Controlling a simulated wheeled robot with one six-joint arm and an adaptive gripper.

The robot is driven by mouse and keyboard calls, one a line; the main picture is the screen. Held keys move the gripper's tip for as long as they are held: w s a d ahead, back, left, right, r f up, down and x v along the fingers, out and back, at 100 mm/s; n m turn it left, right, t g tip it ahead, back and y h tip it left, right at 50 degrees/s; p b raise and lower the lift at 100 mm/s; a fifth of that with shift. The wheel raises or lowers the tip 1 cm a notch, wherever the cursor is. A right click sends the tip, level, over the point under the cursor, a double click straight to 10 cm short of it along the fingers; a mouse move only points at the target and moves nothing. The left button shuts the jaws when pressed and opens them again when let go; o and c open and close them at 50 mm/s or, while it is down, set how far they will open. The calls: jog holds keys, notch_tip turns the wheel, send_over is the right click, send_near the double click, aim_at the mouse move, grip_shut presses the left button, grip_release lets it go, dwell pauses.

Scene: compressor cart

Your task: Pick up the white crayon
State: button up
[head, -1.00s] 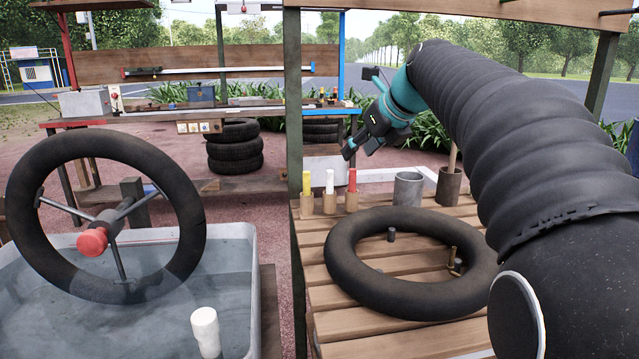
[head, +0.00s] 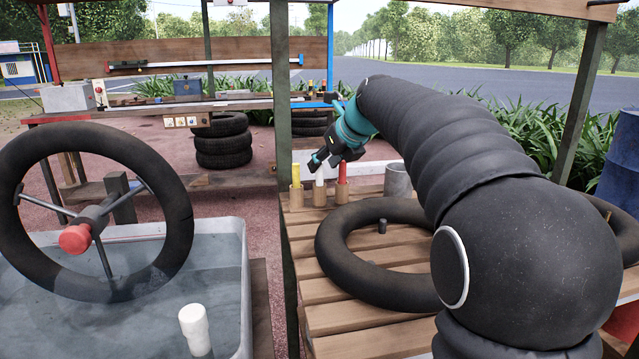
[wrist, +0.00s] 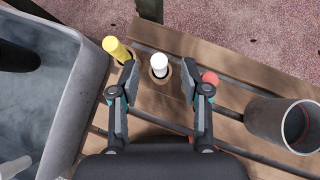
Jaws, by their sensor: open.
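The white crayon (wrist: 159,64) stands upright in a small wooden holder at the back edge of the slatted table. It sits between the yellow crayon (wrist: 115,47) and the red crayon (wrist: 210,78), each in its own holder. My gripper (wrist: 158,79) is open and empty, and in the wrist view the white crayon shows between its two fingers. In the head view my gripper (head: 322,161) is just above the white crayon (head: 320,180) and partly hides its top. I cannot tell whether the fingers touch it.
The red crayon (head: 342,172) and yellow crayon (head: 296,175) stand close on either side. A grey metal cup (head: 398,180) is to the right. A black tyre tube (head: 345,262) lies on the table in front. A water tub (head: 243,290) with an upright wheel is at left.

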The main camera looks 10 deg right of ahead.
aim_at(320, 184)
jog(key=x, duration=0.3)
jog(key=shift+a, duration=0.15)
grip_shut()
